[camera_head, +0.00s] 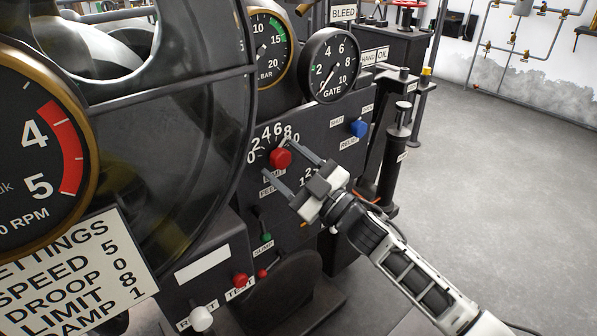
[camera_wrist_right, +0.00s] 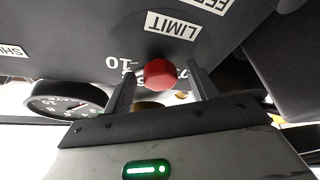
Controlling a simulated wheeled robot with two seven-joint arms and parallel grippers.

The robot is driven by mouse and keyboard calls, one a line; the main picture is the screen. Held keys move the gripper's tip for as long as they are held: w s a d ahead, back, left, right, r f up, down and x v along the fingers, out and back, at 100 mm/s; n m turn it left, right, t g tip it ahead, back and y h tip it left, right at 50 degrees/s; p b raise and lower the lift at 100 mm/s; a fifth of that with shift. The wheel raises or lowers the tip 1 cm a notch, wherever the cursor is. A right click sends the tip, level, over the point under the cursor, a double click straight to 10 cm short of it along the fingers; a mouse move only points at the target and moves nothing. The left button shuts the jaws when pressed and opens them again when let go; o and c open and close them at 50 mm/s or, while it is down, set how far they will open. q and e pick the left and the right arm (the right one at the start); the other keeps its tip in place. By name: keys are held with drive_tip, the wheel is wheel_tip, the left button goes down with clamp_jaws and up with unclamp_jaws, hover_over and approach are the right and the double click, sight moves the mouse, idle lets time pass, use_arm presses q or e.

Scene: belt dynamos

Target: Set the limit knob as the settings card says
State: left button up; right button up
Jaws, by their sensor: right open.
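The settings card (camera_head: 85,275) at lower left reads speed 5, droop 0, limit 8 and a last line ending in "amp" 1. The red limit knob (camera_head: 281,158) sits on the dark panel above its LIMIT label, under a number scale (camera_head: 270,135). My right gripper (camera_head: 278,157) is open, with one finger on each side of the knob. In the right wrist view the knob (camera_wrist_right: 160,73) shows between the two fingers, with gaps beside it. I cannot tell which number the knob points to. My left gripper is not in view.
A gate dial (camera_head: 329,65) and a bar dial (camera_head: 268,48) sit above the knob. A blue relief knob (camera_head: 358,128) is to its right. Below are a green knob (camera_head: 266,238) and a red test knob (camera_head: 240,280). The floor at right is clear.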

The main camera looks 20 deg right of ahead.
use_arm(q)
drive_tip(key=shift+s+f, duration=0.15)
use_arm(e)
drive_tip(key=v, duration=1.6)
drive_tip(key=shift+a, duration=0.15)
use_arm(q)
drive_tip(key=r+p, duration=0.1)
drive_tip(key=p, duration=0.2)
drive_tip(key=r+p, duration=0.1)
drive_tip(key=p, duration=0.2)
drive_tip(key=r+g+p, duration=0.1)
drive_tip(key=p, duration=0.2)
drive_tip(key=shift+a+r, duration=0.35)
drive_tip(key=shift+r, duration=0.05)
use_arm(e)
drive_tip(key=s+a+f+m+g+h, duration=0.7)
drive_tip(key=s+a+m+h, duration=0.1)
drive_tip(key=s+a+m, duration=0.2)
drive_tip(key=shift+s+f+m+g, duration=0.3)
drive_tip(key=shift+s+g, duration=0.1)
drive_tip(key=shift+s, duration=0.5)
